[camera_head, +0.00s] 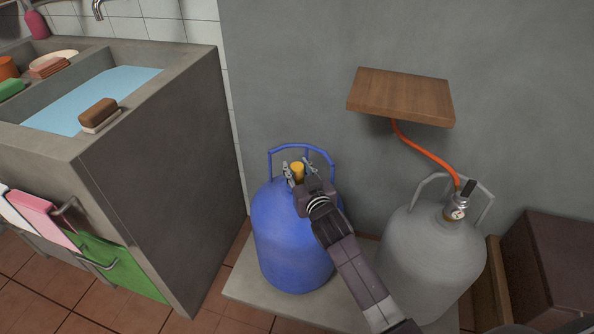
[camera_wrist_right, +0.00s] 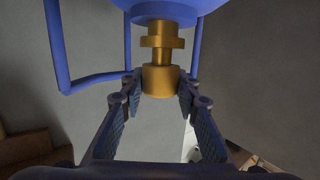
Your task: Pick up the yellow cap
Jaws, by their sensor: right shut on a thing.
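The yellow cap (camera_head: 297,170) is on the valve at the top of the blue gas cylinder (camera_head: 290,235), inside its blue handle ring (camera_head: 302,147). My right gripper (camera_head: 299,174) reaches over the cylinder top, with its fingers on both sides of the cap. In the right wrist view the cap (camera_wrist_right: 160,82) sits between the fingertips, in line with the brass valve stem (camera_wrist_right: 161,40). The right gripper is shut on the cap. No gap between cap and valve can be made out. My left gripper is not in view.
A grey cylinder (camera_head: 432,258) with a gauge (camera_head: 456,213) and an orange hose (camera_head: 425,150) stands to the right. A wooden shelf (camera_head: 402,96) juts from the wall above. A stone sink counter (camera_head: 165,190) stands left. A brown box (camera_head: 552,262) is at the far right.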

